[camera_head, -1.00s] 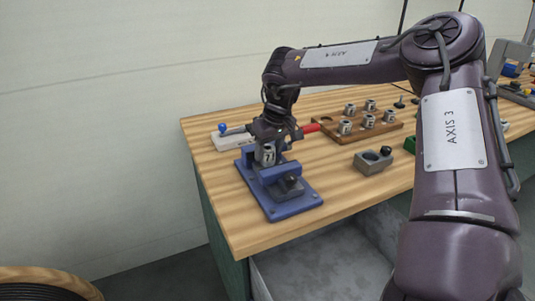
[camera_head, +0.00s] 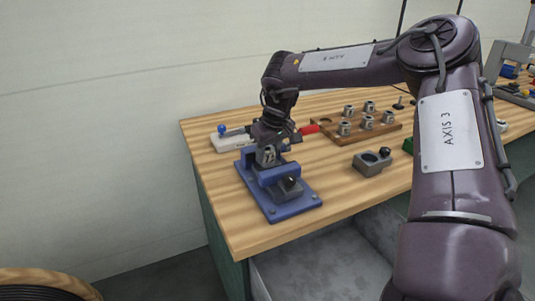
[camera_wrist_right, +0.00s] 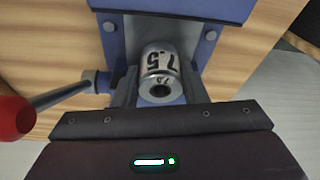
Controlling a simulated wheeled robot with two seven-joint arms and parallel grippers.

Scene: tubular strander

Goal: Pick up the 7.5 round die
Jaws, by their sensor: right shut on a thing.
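In the head view the die (camera_head: 268,155) shows under my right gripper (camera_head: 267,150), at the blue vise (camera_head: 290,205). The vise's blue body (camera_wrist_right: 112,38) also shows around the die in the wrist view. I cannot tell whether the die still touches the vise. My left gripper is not in view.
A red-handled lever (camera_wrist_right: 14,118) is close beside the gripper. A wooden rack (camera_head: 350,135) with several dies stands behind to the right. A grey block with a hole (camera_head: 368,165) lies right of the vise. The table's front left corner is bare.

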